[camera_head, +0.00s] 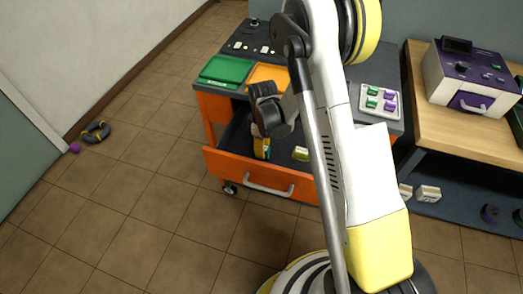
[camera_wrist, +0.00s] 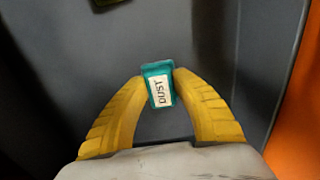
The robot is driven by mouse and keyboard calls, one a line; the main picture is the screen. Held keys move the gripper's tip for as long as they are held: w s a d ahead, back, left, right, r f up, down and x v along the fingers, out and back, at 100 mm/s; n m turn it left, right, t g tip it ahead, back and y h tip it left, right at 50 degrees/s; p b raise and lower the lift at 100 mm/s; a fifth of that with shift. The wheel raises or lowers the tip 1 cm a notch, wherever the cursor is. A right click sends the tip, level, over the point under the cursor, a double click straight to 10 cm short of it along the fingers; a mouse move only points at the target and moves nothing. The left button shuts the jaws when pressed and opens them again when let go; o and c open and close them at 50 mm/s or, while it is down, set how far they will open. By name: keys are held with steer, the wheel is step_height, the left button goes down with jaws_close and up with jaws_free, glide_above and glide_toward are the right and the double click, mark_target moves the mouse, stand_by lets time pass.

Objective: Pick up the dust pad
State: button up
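The dust pad (camera_wrist: 158,84) is a small teal block with a white label reading DUST, in the middle of the wrist view. My gripper (camera_wrist: 160,78) has its two yellow fingers closed in on the pad's two sides, with the tips appearing to touch it. In the head view my gripper (camera_head: 262,149) points down inside the open orange drawer (camera_head: 225,165) of the cart. Only a sliver of the pad shows there. Whether the pad rests on the dark drawer floor or is just above it, I cannot tell.
A yellow-green block (camera_head: 300,154) lies in the drawer to the right. On the cart top are a green tray (camera_head: 226,70), an orange tray (camera_head: 268,75) and a grey tray with pads (camera_head: 380,101). A wooden bench (camera_head: 425,85) stands at right. The floor at left is mostly clear.

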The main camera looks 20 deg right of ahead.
stand_by(0.3)
steer(key=shift+r, duration=0.35)
steer(key=shift+c, duration=0.6)
step_height(320, 180, up, 9)
steer(key=p, duration=0.4)
steer(key=shift+r, duration=0.15)
jaws_close()
steer(key=o, duration=0.6)
jaws_free()
jaws_close()
